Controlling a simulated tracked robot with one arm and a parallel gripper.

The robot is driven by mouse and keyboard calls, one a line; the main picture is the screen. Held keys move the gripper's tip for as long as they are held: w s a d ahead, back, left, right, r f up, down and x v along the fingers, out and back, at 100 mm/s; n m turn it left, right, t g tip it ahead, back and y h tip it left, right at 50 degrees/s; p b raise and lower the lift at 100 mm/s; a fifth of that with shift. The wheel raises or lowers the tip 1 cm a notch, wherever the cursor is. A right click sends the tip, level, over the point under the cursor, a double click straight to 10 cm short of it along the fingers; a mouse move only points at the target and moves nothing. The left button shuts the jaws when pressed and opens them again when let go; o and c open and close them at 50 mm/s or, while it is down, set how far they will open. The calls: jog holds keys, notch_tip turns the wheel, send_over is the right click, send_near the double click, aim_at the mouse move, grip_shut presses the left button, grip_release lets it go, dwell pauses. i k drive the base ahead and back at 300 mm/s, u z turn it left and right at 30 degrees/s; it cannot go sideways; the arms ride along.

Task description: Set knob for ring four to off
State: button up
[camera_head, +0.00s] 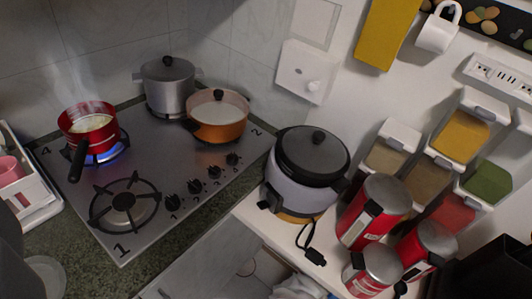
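A steel gas hob (160,180) lies at the left, marked 4 at its left corner, 1 at the front and 2 at the right. A red pan (88,125) with a black handle stands on the ring by the 4. A blue flame (106,155) burns under it, and steam rises from it. Four black knobs stand in a slanting row near the hob's front right edge: first (172,202), second (195,186), third (214,172) and fourth (232,159). Their marks are too small to read. My gripper cannot be made out in this view.
A lidded steel pot (168,85) and an orange pan (217,117) stand at the hob's back. The front ring (124,201) is bare. A rice cooker (308,180) stands right of the knobs. Red canisters (373,211) and spice dispensers (461,135) fill the right.

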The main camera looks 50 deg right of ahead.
aim_at(232, 158)
jog(key=z, duration=2.4)
jog(key=k, duration=0.9)
jog(key=u, duration=2)
jog(key=i, duration=1)
